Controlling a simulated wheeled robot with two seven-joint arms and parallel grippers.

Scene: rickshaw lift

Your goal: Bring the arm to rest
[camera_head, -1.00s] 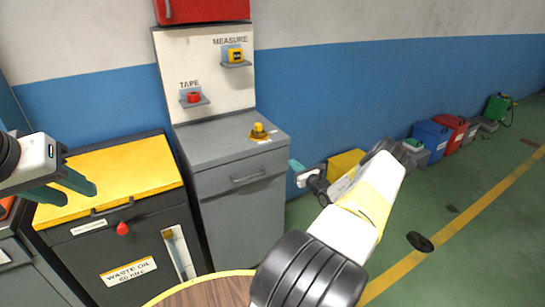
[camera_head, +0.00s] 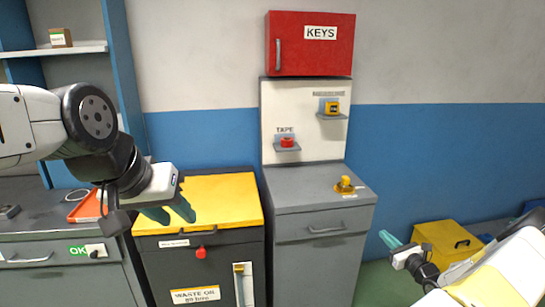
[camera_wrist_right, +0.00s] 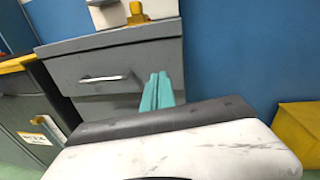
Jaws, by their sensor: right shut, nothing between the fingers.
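My left gripper (camera_head: 170,214) is at the left in the head view, above the front part of the yellow-topped waste oil cabinet (camera_head: 222,196). Its two teal fingers stand apart with nothing seen between them. My right gripper (camera_head: 389,239) is at the lower right, in front of the blue wall and to the right of the grey drawer cabinet (camera_head: 325,262). In the right wrist view its teal fingers (camera_wrist_right: 158,92) lie side by side, shut and empty, with the grey cabinet's drawer behind them.
A yellow object (camera_head: 345,185) sits on the grey cabinet. Above are a red tape (camera_head: 287,142), a yellow tape measure (camera_head: 332,108) and a red keys box (camera_head: 312,50). A yellow box (camera_head: 447,240) is on the floor near my right arm. An orange tray (camera_head: 88,206) lies at left.

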